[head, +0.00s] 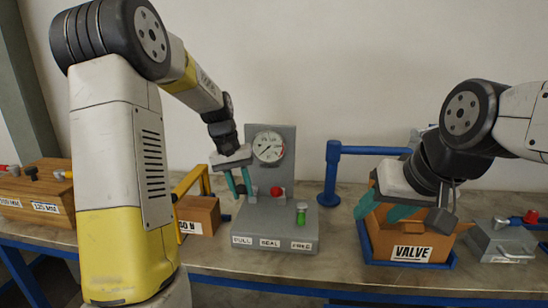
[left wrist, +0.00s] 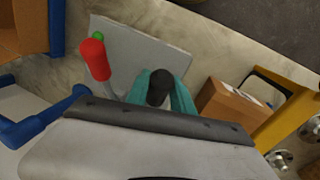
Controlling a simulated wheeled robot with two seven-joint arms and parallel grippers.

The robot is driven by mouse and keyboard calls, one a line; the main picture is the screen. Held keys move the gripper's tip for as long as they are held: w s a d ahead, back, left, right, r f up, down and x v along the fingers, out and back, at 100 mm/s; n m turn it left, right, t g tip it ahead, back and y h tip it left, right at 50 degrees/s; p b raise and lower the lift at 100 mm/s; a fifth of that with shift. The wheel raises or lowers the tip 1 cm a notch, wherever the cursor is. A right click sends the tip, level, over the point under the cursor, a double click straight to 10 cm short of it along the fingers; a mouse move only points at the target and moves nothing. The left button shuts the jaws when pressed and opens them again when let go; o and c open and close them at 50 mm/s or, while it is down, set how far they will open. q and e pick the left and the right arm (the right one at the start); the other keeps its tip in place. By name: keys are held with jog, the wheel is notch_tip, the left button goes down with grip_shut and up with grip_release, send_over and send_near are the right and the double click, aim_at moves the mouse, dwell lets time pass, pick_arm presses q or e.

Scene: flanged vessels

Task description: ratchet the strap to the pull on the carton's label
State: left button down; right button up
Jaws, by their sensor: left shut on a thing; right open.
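A grey strap tensioner (head: 275,220) stands mid-bench, with a round dial gauge (head: 268,146), a red knob (head: 277,190), a green knob (head: 301,207) and labels PULL, SEAL, FREE. The dial's figures are too small to read. A brown carton (head: 205,210) stands left of it; its label (head: 188,227) ends in "0 N", its start hidden by my left arm. My left gripper (head: 239,181) is shut on a black-knobbed lever (left wrist: 160,86), beside the red-knobbed lever (left wrist: 95,60). My right gripper (head: 386,208) is open over a box marked VALVE. I cannot make out the strap.
The open VALVE box (head: 410,248) sits in a blue frame. A blue post with a bar (head: 332,170) rises behind it. A grey device (head: 503,240) stands far right. A yellow frame (head: 188,185) is by the carton. A wooden crate (head: 40,195) stands far left.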

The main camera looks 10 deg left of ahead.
dwell(0.7)
pick_arm(q)
jog(key=s+f, duration=0.1)
jog(key=f, duration=0.3)
jog(key=s+f, duration=0.1)
jog(key=f, duration=0.1)
jog(key=shift+s+a+f, duration=0.1)
jog(key=shift+s+f, duration=0.2)
jog(key=shift+s, duration=0.05)
jog(key=shift+f, duration=0.35)
jog(key=w+r, duration=0.1)
jog(key=r, duration=0.3)
jog(key=w+r, duration=0.1)
jog(key=r, duration=0.2)
jog(key=shift+w, duration=0.3)
jog(key=s+f, duration=0.1)
jog(key=f, duration=0.3)
jog(key=s+f, duration=0.1)
jog(key=f, duration=0.2)
jog(key=shift+s+a, duration=0.1)
jog(key=shift+s, duration=0.2)
